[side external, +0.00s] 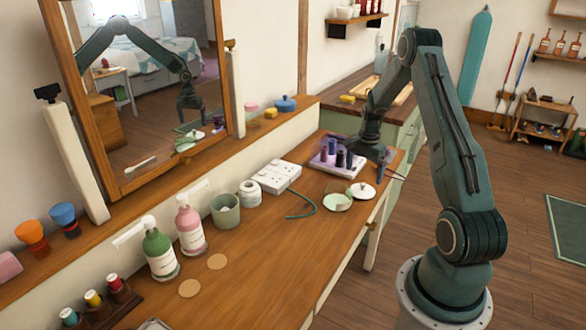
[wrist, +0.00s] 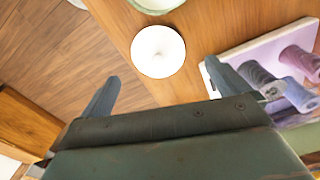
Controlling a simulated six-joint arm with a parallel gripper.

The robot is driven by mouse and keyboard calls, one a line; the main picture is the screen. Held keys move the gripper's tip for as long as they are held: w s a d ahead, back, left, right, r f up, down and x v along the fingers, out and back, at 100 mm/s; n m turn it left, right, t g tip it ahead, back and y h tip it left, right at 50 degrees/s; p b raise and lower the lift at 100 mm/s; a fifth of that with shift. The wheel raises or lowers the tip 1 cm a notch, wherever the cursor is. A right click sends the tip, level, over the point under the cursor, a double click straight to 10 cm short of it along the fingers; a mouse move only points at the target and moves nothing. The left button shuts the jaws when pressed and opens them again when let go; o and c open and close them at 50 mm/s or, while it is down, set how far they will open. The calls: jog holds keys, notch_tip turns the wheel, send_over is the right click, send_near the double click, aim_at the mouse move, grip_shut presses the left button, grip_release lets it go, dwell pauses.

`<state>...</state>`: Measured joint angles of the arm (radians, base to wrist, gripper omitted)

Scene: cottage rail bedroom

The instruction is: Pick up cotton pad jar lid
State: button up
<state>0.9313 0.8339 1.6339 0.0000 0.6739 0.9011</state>
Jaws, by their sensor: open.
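The cotton pad jar lid (side external: 363,190) is a white disc with a small knob, lying on the wooden table near its front edge. In the wrist view the lid (wrist: 158,51) appears as a white circle ahead of and between my fingertips, apart from both. The pale green jar (side external: 337,201) stands beside the lid; part of its rim (wrist: 157,7) shows at the top of the wrist view. My gripper (side external: 368,158) is open, empty and pointing down, above the table behind the lid. Its two fingers (wrist: 162,75) also show spread apart in the wrist view.
A lilac tray (wrist: 240,50) with purple rollers is close to my right finger in the wrist view.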

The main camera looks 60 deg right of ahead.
aim_at(363, 184)
jog(key=shift+f, duration=0.35)
jog(key=shift+s+a+f, duration=0.1)
jog(key=shift+s+f, duration=0.05)
jog(key=shift+f, duration=2.45)
jog(key=c, duration=0.9)
